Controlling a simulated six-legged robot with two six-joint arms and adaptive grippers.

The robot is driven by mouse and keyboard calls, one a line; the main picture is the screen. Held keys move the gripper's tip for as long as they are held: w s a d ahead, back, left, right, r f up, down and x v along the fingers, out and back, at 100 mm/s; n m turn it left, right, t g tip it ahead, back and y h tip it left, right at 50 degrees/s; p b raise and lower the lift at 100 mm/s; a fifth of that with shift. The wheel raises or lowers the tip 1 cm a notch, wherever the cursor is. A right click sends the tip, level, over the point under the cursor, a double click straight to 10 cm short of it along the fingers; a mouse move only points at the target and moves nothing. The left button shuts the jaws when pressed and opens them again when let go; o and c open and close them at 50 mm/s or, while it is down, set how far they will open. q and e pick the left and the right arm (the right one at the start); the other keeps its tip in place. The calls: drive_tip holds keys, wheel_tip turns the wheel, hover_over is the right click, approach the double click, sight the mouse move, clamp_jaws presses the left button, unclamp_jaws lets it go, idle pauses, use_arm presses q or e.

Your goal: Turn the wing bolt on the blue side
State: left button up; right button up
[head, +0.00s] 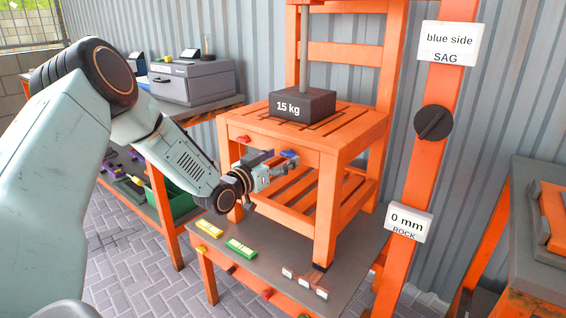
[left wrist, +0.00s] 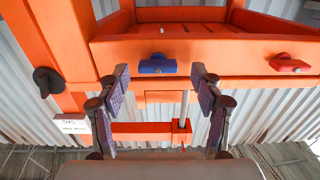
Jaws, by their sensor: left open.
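An orange chair (head: 330,170) stands on a grey table (head: 345,285). A blue wing bolt (head: 289,154) and a red wing bolt (head: 243,139) sit on its front seat rail. My left gripper (head: 276,168) is in front of this rail, near the blue bolt. In the left wrist view the blue wing bolt (left wrist: 157,64) lies ahead of the gap between the open fingers (left wrist: 162,80), apparently untouched. The red wing bolt (left wrist: 289,62) is off to the right there. My right gripper is not in view.
A 15 kg block (head: 302,104) rests on the seat. Yellow (head: 209,228), green (head: 241,247) and red-and-white (head: 304,283) pieces lie on the table. An orange post bears a dial (head: 433,123), a "blue side SAG" sign (head: 449,44) and a "0 mm ROCK" sign (head: 409,223).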

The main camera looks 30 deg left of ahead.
use_arm(q)
drive_tip(key=shift+w+d+r, duration=0.25)
drive_tip(key=shift+w, duration=0.15)
drive_tip(key=shift+w+a+f, duration=0.2)
drive_tip(key=shift+s+d+r, duration=0.1)
drive_tip(key=shift+d+r, duration=0.05)
drive_tip(key=shift+d, duration=0.05)
drive_tip(key=c, duration=0.4)
drive_tip(key=shift+a, duration=0.1)
drive_tip(key=c, duration=0.7)
